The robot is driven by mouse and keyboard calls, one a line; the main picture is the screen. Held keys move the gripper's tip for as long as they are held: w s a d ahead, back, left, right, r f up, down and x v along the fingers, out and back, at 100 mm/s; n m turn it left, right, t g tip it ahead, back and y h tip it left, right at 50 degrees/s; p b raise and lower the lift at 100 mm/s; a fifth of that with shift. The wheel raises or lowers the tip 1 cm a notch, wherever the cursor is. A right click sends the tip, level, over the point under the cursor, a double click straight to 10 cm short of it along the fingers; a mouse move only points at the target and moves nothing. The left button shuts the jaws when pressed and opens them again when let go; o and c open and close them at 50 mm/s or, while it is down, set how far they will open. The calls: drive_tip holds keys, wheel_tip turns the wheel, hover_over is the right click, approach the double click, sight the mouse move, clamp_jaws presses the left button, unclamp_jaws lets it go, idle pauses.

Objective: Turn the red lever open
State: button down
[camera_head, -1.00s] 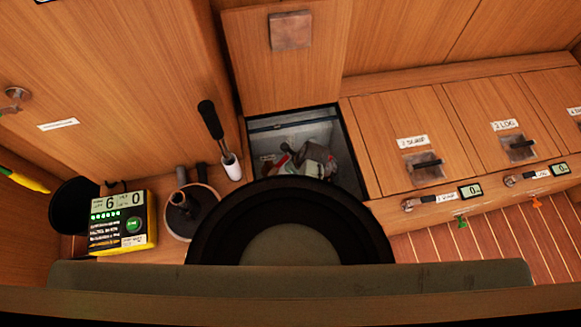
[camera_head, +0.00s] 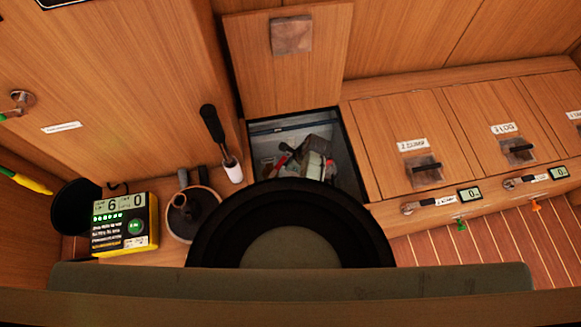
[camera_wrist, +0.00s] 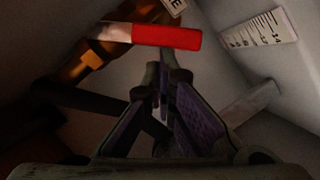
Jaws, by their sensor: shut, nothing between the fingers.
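The red lever (camera_wrist: 165,37) lies across the upper middle of the wrist view, just ahead of my gripper. A pale metal part joins its left end, beside a brass-coloured fitting (camera_wrist: 90,62). My gripper (camera_wrist: 165,75) is shut and empty, with its fingertips just below the lever; I cannot tell whether they touch it. In the head view my gripper (camera_head: 312,165) is down inside the open square compartment (camera_head: 350,165), and a bit of red (camera_head: 281,162) shows to its left. A dark round part of my arm hides the near side of the compartment.
A white scale label (camera_wrist: 258,30) is on the compartment wall. The raised wooden lid (camera_head: 290,75) stands behind the opening. A black-handled pump lever (camera_head: 213,125) and a yellow meter (camera_head: 124,225) are to the left. Closed hatches (camera_head: 395,125) are to the right.

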sight(281, 161)
drive_tip(key=w+n, duration=0.1)
drive_tip(key=n, duration=0.1)
drive_tip(key=w+a+n+g, duration=0.2)
drive_tip(key=n, duration=0.1)
drive_tip(key=shift+a+n, duration=0.25)
drive_tip(key=shift+n, duration=0.05)
drive_tip(key=shift+w+a+n+g+b, duration=0.3)
drive_tip(key=shift+a+n+g, duration=0.2)
drive_tip(key=shift+n, duration=0.5)
drive_tip(key=shift+a, duration=0.1)
drive_tip(key=s+p+v, duration=0.1)
drive_tip(key=p+v, duration=0.8)
drive_tip(key=v, duration=0.1)
drive_tip(key=shift+w, duration=0.3)
